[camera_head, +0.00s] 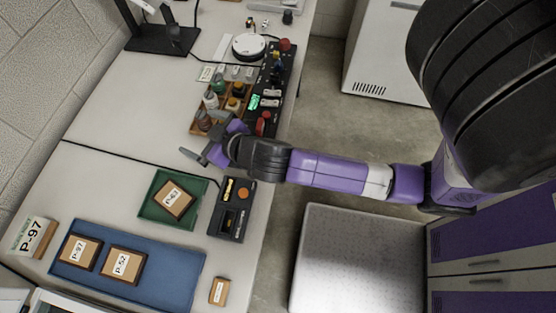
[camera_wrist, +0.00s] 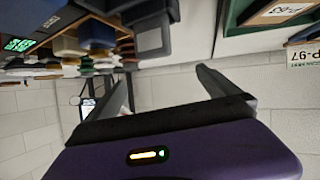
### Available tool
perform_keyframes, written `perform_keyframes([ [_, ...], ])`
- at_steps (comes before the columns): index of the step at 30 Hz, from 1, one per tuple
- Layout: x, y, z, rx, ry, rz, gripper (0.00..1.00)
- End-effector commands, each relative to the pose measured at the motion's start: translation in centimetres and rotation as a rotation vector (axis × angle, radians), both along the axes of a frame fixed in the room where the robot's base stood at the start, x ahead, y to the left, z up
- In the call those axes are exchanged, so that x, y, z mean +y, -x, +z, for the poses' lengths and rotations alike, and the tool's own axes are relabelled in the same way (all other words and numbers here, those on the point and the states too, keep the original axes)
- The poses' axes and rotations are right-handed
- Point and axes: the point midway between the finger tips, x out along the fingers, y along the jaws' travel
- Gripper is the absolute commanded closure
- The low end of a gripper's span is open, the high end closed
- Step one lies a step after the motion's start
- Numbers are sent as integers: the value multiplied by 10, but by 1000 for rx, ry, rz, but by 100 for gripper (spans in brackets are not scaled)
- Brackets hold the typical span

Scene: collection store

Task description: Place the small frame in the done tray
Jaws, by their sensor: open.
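A green tray (camera_head: 146,209) sits on the bench and holds a brown frame (camera_head: 175,199) with a white label, lying askew. Two more brown frames, one labelled P-97 (camera_head: 80,252) and one labelled P-52 (camera_head: 122,265), lie on a blue mat (camera_head: 180,283). I cannot tell which is the small frame, or read a tray name. My gripper (camera_head: 203,141) is open and empty above the bench, between the green tray and the bottle rack. The wrist view shows its two fingers apart (camera_wrist: 165,88), and part of the green tray (camera_wrist: 238,16) at top right.
A P-97 sign (camera_head: 33,236) stands left of the mat. A black device (camera_head: 231,209) is right of the green tray. A rack of bottles (camera_head: 222,101) and a black control panel (camera_head: 269,92) lie beyond my gripper. A small labelled block (camera_head: 219,291) is near the front edge.

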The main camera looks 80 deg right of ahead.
Motion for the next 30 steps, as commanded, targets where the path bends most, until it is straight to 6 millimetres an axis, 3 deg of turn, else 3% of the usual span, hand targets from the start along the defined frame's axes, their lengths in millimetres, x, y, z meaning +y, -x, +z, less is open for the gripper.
perform_keyframes([
  [1, 9, 24, -5, 14, 12, 59, 0],
  [8, 73, 116, 3, 1, 5, 294, 0],
  [12, 112, 169, 29, -47, -33, 368, 0],
  [15, 134, 197, 53, -93, -61, 382, 0],
  [21, 155, 226, 93, -165, -91, 362, 0],
  [30, 159, 231, 103, -184, -94, 352, 0],
])
